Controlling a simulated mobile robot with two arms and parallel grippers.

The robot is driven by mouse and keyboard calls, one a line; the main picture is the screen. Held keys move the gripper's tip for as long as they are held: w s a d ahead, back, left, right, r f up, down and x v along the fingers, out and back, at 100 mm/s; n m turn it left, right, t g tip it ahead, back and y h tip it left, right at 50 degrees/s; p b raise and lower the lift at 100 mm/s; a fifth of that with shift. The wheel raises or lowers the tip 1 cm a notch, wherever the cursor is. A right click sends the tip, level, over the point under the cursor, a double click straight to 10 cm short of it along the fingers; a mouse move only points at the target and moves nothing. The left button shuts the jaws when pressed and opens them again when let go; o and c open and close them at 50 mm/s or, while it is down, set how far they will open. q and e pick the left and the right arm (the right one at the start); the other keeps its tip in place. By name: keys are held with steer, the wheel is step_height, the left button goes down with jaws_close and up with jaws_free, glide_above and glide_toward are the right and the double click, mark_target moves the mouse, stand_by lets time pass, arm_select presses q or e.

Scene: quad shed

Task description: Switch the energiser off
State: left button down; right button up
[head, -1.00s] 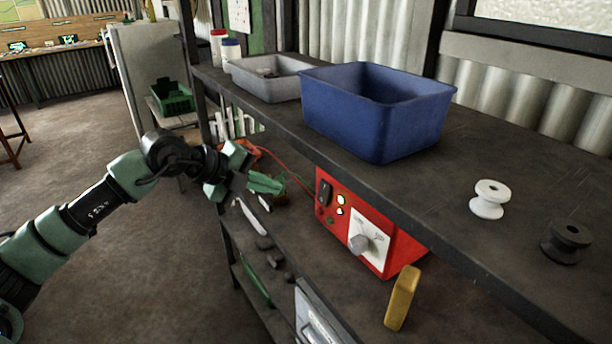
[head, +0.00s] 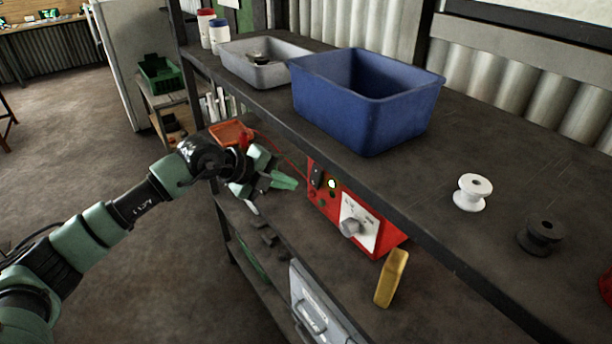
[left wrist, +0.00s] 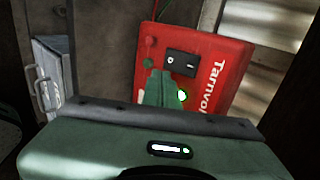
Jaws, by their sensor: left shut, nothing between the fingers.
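The energiser (head: 392,238) is a red box on the shelf under the worktop, with a white dial panel (head: 358,224) and grey knob. Its black rocker switch (head: 316,175) is on the front's left end. The switch (left wrist: 181,64) shows clearly in the left wrist view, marked O and I; which side is pressed is unclear. A lamp (left wrist: 182,95) beside it glows green. My left gripper (head: 288,181) is shut and empty, left of the switch and apparently just short of it. In the wrist view its green fingertips (left wrist: 157,89) overlap the red front beside the switch. My right gripper is out of view.
The worktop edge overhangs the energiser. A blue bin (head: 365,105), grey tray (head: 262,68), white spool (head: 473,192) and black spool (head: 540,236) stand on top. A yellow block (head: 391,278) is in front of the energiser. A red wire (head: 283,154) runs behind my gripper.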

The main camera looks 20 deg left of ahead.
mark_target(315, 184)
arm_select(q)
steer(key=w+d, duration=0.1)
steer(key=w+d+f+p, duration=0.1)
steer(key=w, duration=0.1)
steer(key=w+d+f, duration=0.1)
steer(key=shift+w+d+f+p, duration=0.15)
steer(key=shift+w+d+p, duration=0.1)
steer(key=shift+p, duration=0.15)
